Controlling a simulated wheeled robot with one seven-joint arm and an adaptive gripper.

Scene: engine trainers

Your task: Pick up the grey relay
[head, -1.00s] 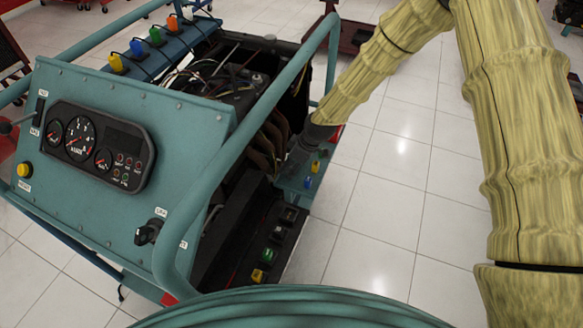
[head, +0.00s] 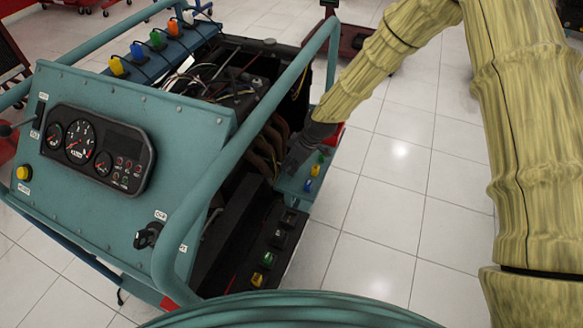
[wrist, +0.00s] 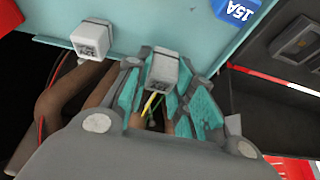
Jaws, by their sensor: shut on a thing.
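In the wrist view, a small grey relay (wrist: 163,72) with a printed face sits between the teal-padded fingers of my gripper (wrist: 165,80). The fingers are shut on its sides. It shows over the edge of the teal shelf (wrist: 180,22), and I cannot tell whether it is clear of the shelf. A second pale grey relay (wrist: 92,40) is on the shelf to the left, apart from the fingers. In the head view, my gripper (head: 298,157) is beside the engine at the shelf's inner end. The held relay cannot be made out there.
A blue 15A fuse (wrist: 236,8) is on the shelf. Green (head: 322,157), yellow (head: 315,170) and blue (head: 308,185) pieces show near my gripper. A teal frame tube (head: 245,125) crosses in front of the engine bay. Brown pipes (wrist: 65,105) lie close to the left finger.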

